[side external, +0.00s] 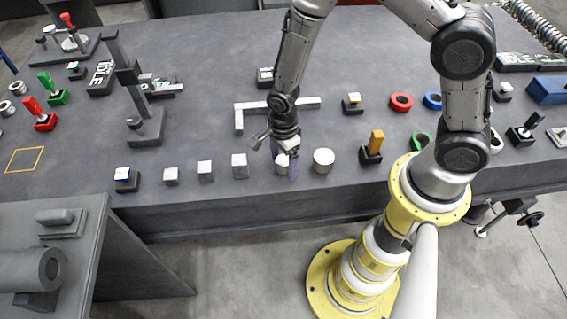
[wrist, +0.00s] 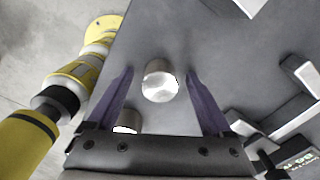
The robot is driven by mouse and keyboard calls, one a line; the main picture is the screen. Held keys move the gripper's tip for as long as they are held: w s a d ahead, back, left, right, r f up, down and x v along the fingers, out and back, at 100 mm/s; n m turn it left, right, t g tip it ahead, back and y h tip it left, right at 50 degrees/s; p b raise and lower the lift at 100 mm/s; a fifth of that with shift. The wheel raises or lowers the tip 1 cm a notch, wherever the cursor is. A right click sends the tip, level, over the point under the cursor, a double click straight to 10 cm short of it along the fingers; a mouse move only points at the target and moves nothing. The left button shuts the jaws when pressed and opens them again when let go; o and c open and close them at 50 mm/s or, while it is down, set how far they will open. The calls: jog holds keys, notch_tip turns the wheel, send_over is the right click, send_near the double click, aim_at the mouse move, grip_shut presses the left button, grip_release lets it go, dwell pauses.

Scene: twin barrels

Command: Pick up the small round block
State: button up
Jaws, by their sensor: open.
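The small round block (side external: 281,168) is a light metallic cylinder near the front edge of the table, partly hidden by a finger in the side view. My gripper (side external: 284,162) points down over it with its purple fingers apart, one on each side. In the wrist view, my gripper (wrist: 159,76) is open, and the small round block (wrist: 160,82) lies between the fingers with a visible gap on both sides. A larger round block (side external: 323,160) stands to the right. A second round top (wrist: 126,128), mostly hidden by the gripper body, shows beside the left finger.
Several metallic cubes (side external: 239,166) stand in a row to the left. A black base with an orange peg (side external: 375,140) is to the right. A pale angled bar (side external: 238,121) lies behind my gripper. The table front edge (side external: 250,195) is close.

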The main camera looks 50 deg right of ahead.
grip_shut()
dwell(0.3)
jog(key=shift+r, duration=0.15)
